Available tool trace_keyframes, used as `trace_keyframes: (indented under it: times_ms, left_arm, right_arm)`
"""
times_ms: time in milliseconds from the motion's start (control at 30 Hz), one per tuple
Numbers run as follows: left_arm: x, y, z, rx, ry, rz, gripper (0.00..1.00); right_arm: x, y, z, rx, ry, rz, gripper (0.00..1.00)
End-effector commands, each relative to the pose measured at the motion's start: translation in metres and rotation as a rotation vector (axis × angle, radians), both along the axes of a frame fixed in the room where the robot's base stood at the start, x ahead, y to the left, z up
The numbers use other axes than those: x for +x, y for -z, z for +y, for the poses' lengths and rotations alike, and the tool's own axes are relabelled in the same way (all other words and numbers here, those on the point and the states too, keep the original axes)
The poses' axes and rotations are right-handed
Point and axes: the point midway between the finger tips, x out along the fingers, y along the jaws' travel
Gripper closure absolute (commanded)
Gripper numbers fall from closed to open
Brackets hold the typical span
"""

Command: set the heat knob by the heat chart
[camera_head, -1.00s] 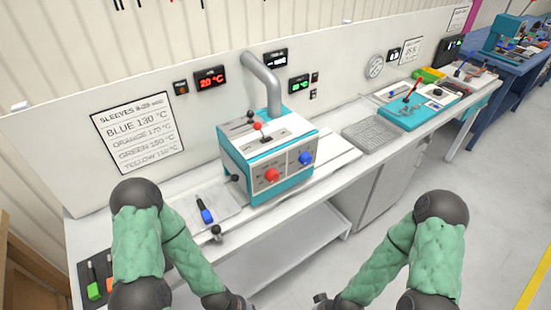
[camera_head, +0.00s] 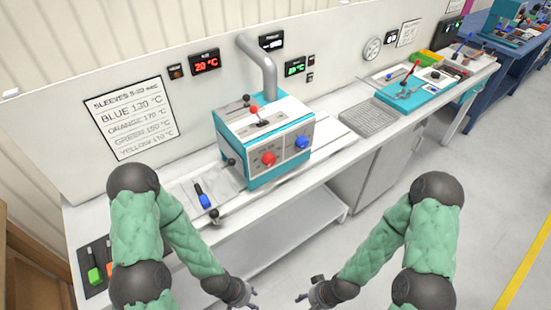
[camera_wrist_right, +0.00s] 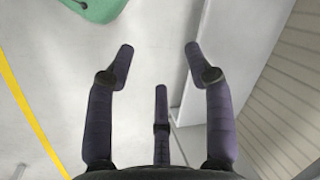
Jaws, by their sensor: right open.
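The heat chart (camera_head: 130,118) is a white sheet on the back panel, headed "SLEEVES"; in the earlier frame it reads blue 130 °C, orange 170, green 150, yellow 110. A white and teal heater box (camera_head: 262,135) stands on the bench. Its front has a red knob (camera_head: 268,159) and a blue knob (camera_head: 302,142); their small labels are unreadable. My left gripper (camera_head: 252,299) is low in front of the bench, its finger gap unclear. My right gripper (camera_head: 303,298) is also in front of the bench; its fingers stand apart and empty in the right wrist view (camera_wrist_right: 160,65).
A red display (camera_head: 205,63) and a green display (camera_head: 295,68) hang behind the box. A metal pipe (camera_head: 262,65) rises from it. A blue-handled tool (camera_head: 202,195) lies left of the box. A grey ribbed tray (camera_head: 370,117) lies to its right. Floor ahead of the bench is clear.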

Motion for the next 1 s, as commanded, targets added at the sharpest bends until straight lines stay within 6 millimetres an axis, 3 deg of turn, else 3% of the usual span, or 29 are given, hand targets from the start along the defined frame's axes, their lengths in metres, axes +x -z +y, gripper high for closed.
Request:
trace_keyframes:
  times_ms: [467, 500, 600, 667, 767, 867, 1000]
  left_arm:
    - [0.0, 0.0, 0.0, 0.0, 0.0, 0.0, 0.6]
    - [0.0, 0.0, 0.0, 0.0, 0.0, 0.0, 0.6]
    - [0.0, 0.0, 0.0, 0.0, 0.0, 0.0, 0.6]
    - [0.0, -0.001, 0.0, 0.0, 0.0, 0.0, 0.6]
    - [0.0, -0.002, 0.0, 0.0, 0.0, 0.0, 0.6]
    - [0.0, -0.004, 0.0, 0.0, 0.0, 0.0, 0.6]
    - [0.0, -0.006, 0.0, 0.0, 0.0, 0.0, 0.6]
  right_arm:
    - [0.0, 0.0, 0.0, 0.0, 0.0, 0.0, 0.47]
    - [0.0, 0.0, 0.0, 0.0, 0.0, 0.0, 0.38]
    - [0.008, -0.002, -0.001, -0.002, -0.008, -0.031, 0.37]
    - [0.022, -0.007, -0.002, -0.005, -0.024, -0.085, 0.37]
    - [0.062, -0.024, -0.003, -0.014, -0.073, -0.245, 0.37]
    - [0.113, -0.055, -0.003, -0.026, -0.143, -0.473, 0.37]
    - [0.178, -0.117, 0.004, -0.046, -0.242, -0.807, 0.37]
